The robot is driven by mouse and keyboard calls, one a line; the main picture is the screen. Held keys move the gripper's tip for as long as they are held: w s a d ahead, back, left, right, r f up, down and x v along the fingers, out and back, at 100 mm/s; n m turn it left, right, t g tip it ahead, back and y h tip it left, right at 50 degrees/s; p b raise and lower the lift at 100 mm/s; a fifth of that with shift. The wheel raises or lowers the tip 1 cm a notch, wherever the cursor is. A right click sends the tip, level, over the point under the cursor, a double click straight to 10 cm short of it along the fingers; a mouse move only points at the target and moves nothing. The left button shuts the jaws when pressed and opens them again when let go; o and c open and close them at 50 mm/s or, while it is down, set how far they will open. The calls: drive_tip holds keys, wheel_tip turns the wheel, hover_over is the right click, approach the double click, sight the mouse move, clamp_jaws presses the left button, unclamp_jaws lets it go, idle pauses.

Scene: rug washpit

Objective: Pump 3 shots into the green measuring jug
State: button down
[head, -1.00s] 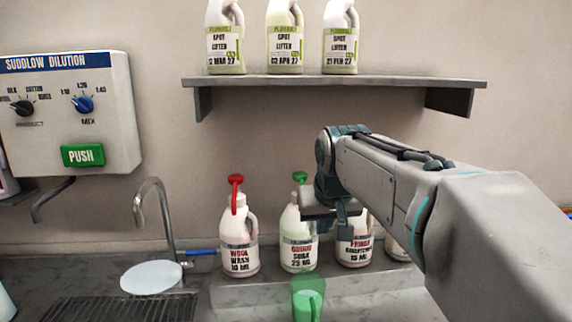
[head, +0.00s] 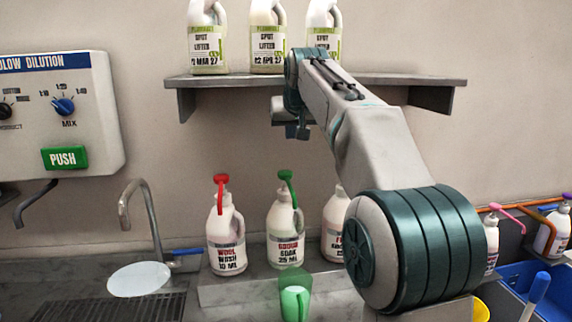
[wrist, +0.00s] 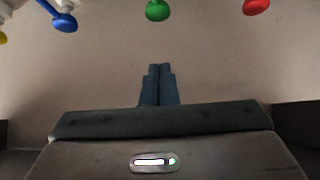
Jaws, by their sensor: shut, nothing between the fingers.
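The green measuring jug (head: 295,303) stands in front of the ledge, below the white odour soak bottle (head: 285,222), which reads 25 ML. That bottle carries a green pump head (head: 287,176). My gripper (head: 303,132) is shut and empty, held above the green pump and apart from it. In the wrist view, my shut fingers (wrist: 158,84) point toward the green pump head (wrist: 158,10) at the top edge. What is inside the jug cannot be seen.
A wool wash bottle with a red pump (head: 221,181) stands to the left; another bottle (head: 335,228) stands right, partly behind my arm. A shelf (head: 230,81) with spot lifter bottles is above. A tap (head: 140,195) and a blue basin (head: 550,285) flank the area.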

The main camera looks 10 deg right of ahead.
drive_tip(key=p, duration=0.2)
hover_over(285, 170)
drive_tip(key=s, duration=0.3)
drive_tip(key=f, duration=0.6)
drive_tip(key=shift+s+f, duration=0.2)
drive_tip(key=shift+f, duration=0.15)
drive_tip(key=shift+w+f, duration=0.25)
drive_tip(key=shift+f, duration=0.95)
drive_tip(key=shift+s+f, duration=0.15)
drive_tip(key=shift+f, duration=0.85)
